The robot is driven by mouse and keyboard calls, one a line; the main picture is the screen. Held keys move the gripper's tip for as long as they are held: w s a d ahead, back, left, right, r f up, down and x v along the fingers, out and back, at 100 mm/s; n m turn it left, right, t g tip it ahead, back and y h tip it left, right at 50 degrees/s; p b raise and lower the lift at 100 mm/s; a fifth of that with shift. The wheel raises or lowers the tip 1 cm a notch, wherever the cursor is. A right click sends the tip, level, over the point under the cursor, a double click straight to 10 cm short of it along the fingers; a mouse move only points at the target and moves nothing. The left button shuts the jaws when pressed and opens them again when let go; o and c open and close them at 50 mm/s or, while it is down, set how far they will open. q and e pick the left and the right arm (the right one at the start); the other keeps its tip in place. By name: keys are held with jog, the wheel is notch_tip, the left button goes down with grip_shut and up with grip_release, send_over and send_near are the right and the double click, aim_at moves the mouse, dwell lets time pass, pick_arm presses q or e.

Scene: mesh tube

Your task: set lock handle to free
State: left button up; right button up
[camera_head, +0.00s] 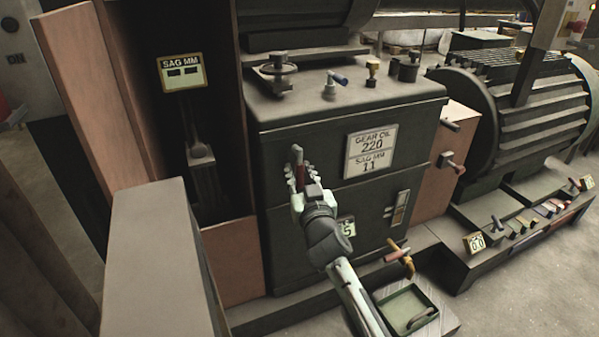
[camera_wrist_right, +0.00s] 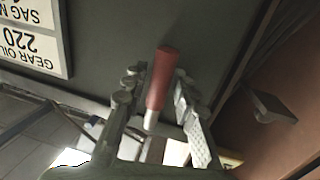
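A handle with a red grip (camera_wrist_right: 161,78) and a pale lower end stands out from the dark green cabinet front. In the head view its upper part (camera_head: 297,153) shows just above my right gripper (camera_head: 302,178). My right gripper (camera_wrist_right: 156,92) has its two fingers on either side of the red grip. A gap shows on the left side in the wrist view; the right finger is very close, and I cannot tell if it touches. I see no lettering for lock or free beside the handle. My left gripper is not in view.
The cabinet (camera_head: 300,225) carries a gear oil sign (camera_head: 371,151) right of the handle. Valves and knobs (camera_head: 335,84) stand on its top. A ribbed motor (camera_head: 530,110) is at right, a green tray (camera_head: 408,308) below, and a grey block (camera_head: 155,260) at lower left.

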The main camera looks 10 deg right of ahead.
grip_shut()
dwell(0.4)
